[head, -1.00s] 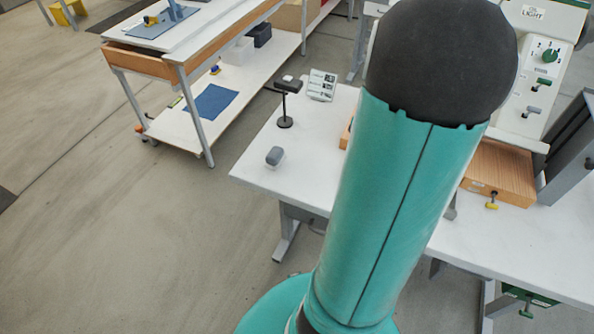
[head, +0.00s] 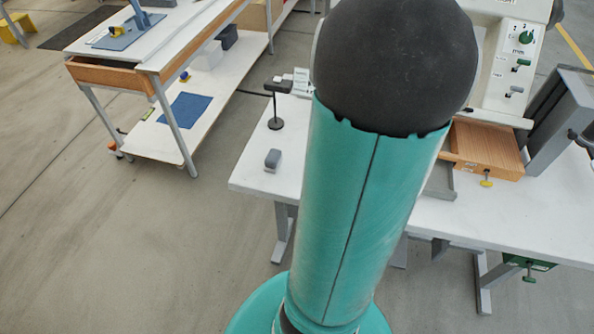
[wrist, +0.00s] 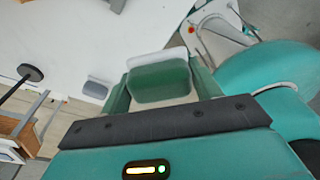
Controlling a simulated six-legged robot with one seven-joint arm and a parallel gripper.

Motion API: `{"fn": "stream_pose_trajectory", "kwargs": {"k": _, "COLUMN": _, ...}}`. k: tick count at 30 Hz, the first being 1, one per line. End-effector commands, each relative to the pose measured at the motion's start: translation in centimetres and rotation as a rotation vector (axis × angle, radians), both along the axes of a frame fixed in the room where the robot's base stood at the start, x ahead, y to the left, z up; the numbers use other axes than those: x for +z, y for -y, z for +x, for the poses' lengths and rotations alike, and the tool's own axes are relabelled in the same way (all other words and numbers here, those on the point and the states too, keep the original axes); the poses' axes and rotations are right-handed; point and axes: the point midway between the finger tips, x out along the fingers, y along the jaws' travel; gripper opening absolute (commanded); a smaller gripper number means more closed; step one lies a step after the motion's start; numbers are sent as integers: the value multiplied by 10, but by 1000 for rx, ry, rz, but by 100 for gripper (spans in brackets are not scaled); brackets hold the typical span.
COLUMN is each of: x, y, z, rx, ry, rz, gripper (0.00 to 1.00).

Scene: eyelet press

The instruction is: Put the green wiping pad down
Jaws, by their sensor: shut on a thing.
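The green wiping pad (wrist: 160,82) shows in the wrist view between the fingers of my gripper (wrist: 162,88). It is green with a pale white layer along its far edge. My gripper is shut on it, over or near the white table top (wrist: 70,25); I cannot tell whether the pad touches the table. In the head view my teal arm hides the gripper and the pad.
A grey block (head: 272,160) lies near the table's left end; it also shows in the wrist view (wrist: 97,88). A black stand (head: 276,105) is behind it. A wooden drawer (head: 485,150) and the press (head: 510,60) are at right. Table space around the block is clear.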

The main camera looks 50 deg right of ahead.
Motion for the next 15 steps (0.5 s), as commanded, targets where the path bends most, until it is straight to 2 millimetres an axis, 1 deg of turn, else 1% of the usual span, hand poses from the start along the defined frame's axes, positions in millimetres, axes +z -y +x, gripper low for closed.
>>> {"fn": "stream_pose_trajectory", "kwargs": {"k": 1, "x": 0, "y": 1, "z": -3, "rx": -4, "ry": 0, "rz": 0, "gripper": 42}}
{"fn": "stream_pose_trajectory", "kwargs": {"k": 4, "x": -1, "y": 2, "z": -3, "rx": -2, "ry": 1, "rz": 1, "gripper": 42}}
{"fn": "stream_pose_trajectory", "kwargs": {"k": 7, "x": -6, "y": 4, "z": 6, "rx": 0, "ry": 0, "rz": 3, "gripper": 42}}
{"fn": "stream_pose_trajectory", "kwargs": {"k": 11, "x": -18, "y": 7, "z": 32, "rx": 2, "ry": 0, "rz": 3, "gripper": 42}}
{"fn": "stream_pose_trajectory", "kwargs": {"k": 15, "x": -32, "y": 11, "z": 63, "rx": 3, "ry": 1, "rz": 4, "gripper": 42}}
